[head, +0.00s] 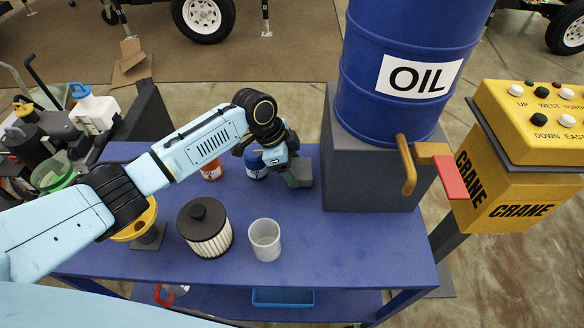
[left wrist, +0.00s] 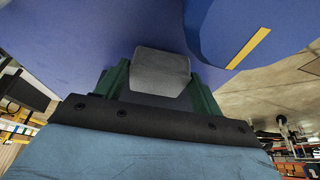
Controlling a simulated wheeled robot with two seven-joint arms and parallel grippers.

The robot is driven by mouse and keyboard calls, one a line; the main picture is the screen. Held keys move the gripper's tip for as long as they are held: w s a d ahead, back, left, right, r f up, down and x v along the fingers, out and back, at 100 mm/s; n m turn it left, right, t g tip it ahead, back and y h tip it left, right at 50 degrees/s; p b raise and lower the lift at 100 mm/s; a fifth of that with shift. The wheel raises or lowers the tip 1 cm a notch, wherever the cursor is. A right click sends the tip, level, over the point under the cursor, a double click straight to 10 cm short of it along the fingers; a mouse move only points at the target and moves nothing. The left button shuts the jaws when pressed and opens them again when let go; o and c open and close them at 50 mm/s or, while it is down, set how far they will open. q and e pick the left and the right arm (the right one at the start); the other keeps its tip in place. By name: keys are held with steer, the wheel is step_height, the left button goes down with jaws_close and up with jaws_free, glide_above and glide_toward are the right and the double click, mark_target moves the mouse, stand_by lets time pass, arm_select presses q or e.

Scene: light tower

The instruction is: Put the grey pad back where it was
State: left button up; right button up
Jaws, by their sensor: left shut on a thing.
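The grey pad (head: 302,168) is a small dark grey block at the back of the blue table (head: 330,240), left of the grey stand under the oil drum. My left gripper (head: 291,176) is shut on it. In the left wrist view, the pad (left wrist: 160,74) sits between the two green fingers of the left gripper (left wrist: 159,88). I cannot tell whether the pad touches the tabletop. My right gripper is not in view.
A blue OIL drum (head: 400,100) with a tap stands on a grey block (head: 370,180). A blue bottle (head: 255,165), orange bottle (head: 211,173), black-lidded filter (head: 205,240), white cup (head: 264,242) and yellow funnel (head: 140,222) stand left. Table front right is clear.

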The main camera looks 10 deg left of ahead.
arm_select(q)
steer(key=shift+f, duration=0.45)
steer(key=shift+f, duration=0.2)
steer(key=o, duration=1)
steer(key=shift+c, duration=0.2)
steer(key=shift+r, duration=0.15)
